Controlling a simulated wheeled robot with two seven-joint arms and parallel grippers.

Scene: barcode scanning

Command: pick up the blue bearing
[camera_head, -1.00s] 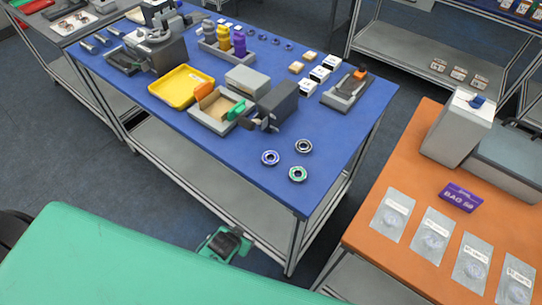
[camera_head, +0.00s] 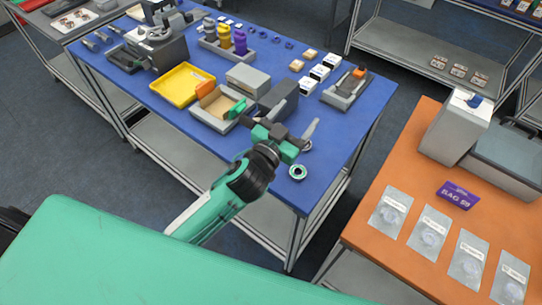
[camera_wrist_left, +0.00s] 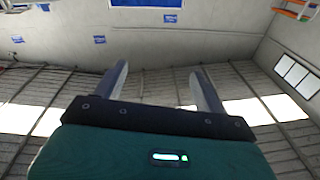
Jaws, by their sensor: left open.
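My left gripper (camera_head: 282,126) is above the front right part of the blue table (camera_head: 330,165), open and empty, with its fingers apart. The left wrist view shows both fingers (camera_wrist_left: 160,85) spread with nothing between them. The blue bearing is hidden behind my gripper and wrist in the head view. The green bearing (camera_head: 297,172) lies on the table just below and right of the gripper. The dark grey bearing (camera_head: 307,146) is partly covered by the right finger. My right gripper is not in view.
A dark box-shaped device (camera_head: 283,98) stands just behind the gripper, with an open tray (camera_head: 212,122) and a yellow tray (camera_head: 172,90) to its left. An orange table (camera_head: 400,165) with several clear bags stands at the right.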

